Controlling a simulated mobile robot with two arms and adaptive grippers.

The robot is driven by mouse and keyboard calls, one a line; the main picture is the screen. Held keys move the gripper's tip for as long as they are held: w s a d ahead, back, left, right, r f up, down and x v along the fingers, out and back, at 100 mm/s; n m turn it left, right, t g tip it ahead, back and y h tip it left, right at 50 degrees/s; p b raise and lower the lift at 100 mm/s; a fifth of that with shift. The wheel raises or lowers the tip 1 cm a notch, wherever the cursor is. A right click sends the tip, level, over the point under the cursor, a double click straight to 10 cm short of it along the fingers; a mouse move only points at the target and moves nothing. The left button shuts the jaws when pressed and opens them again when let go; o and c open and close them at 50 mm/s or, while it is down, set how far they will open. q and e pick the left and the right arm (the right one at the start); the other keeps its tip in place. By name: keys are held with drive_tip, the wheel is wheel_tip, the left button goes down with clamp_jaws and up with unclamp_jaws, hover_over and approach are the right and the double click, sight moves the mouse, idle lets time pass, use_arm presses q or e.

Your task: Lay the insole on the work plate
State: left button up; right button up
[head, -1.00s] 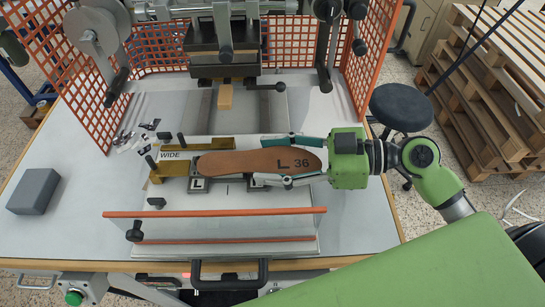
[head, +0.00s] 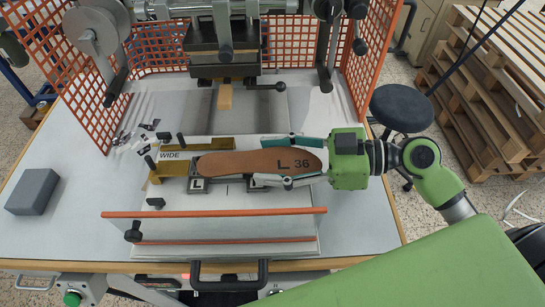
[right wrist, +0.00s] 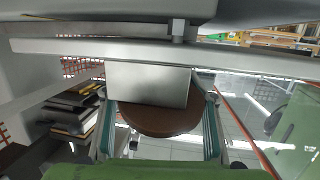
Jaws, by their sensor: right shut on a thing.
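The brown insole (head: 235,163), marked "L 36", lies flat and lengthwise over the work plate (head: 197,185), whose "L" label shows at its front left. The insole hides most of the plate; I cannot tell whether it rests on it or hovers just above. My right gripper (head: 260,160) comes in from the right and is shut on the insole's right end, one finger along each long edge. In the right wrist view the insole (right wrist: 160,120) shows between the two teal fingers, partly covered by a grey block shape. My left gripper is not in view.
A brass "WIDE" gauge (head: 215,144) sits just behind the insole. The press head (head: 225,58) stands at the back. A clear guard with orange edges (head: 215,213) runs along the front. A grey block (head: 32,191) lies at left. Orange mesh (head: 95,85) borders the table.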

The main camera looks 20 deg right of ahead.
drive_tip(key=shift+f+b, duration=0.15)
drive_tip(key=shift+b, duration=0.15)
idle(0.9)
drive_tip(key=o, duration=1.2)
drive_tip(key=shift+c, duration=0.2)
